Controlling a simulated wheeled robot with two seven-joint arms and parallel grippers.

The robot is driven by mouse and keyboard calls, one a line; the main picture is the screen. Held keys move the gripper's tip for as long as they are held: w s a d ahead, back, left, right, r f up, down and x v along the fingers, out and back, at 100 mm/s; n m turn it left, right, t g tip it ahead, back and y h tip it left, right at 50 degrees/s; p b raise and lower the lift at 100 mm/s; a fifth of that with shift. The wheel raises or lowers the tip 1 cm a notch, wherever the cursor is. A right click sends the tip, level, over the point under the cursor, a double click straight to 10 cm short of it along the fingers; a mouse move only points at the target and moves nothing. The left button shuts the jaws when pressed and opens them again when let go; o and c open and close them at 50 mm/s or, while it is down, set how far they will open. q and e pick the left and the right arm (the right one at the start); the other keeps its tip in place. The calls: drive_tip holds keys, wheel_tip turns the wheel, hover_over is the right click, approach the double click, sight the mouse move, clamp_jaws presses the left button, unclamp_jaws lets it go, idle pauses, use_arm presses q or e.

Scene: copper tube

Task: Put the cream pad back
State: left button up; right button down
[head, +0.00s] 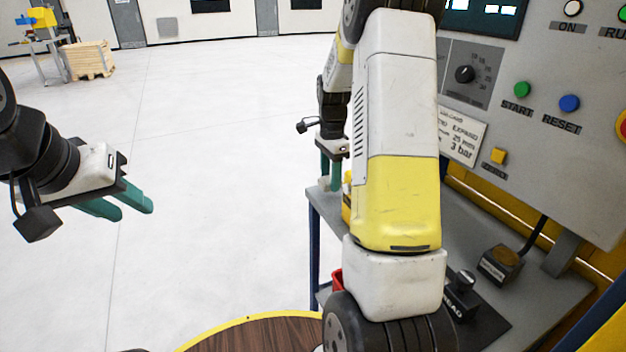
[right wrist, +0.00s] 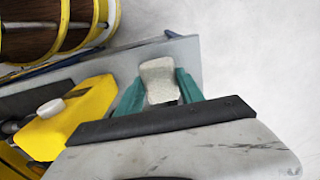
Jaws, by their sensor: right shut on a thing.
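The cream pad (right wrist: 160,81) is a pale, rough-looking block between the teal fingers of my right gripper (right wrist: 161,88) in the right wrist view. The right gripper (head: 331,172) is shut on it. In the head view the pad (head: 324,184) shows small at the fingertips, near the far left corner of the grey bench top (head: 475,255). I cannot tell whether it touches the bench. My left gripper (head: 125,205) hangs over the floor at the left, its two teal fingers apart and nothing between them.
A yellow container with a white cap (right wrist: 72,116) stands close beside the right gripper; my right arm mostly hides it in the head view. A control panel (head: 540,100) rises at the right. A black fixture (head: 465,300) is on the bench. Open floor lies left.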

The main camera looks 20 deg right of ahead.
drive_tip(key=shift+f, duration=1.9)
drive_tip(key=c, duration=0.7)
unclamp_jaws()
drive_tip(key=shift+f, duration=0.1)
drive_tip(key=shift+c, duration=0.2)
wheel_tip(320, 180, up, 12)
drive_tip(key=shift+r, duration=0.15)
drive_tip(key=shift+s+a, duration=0.1)
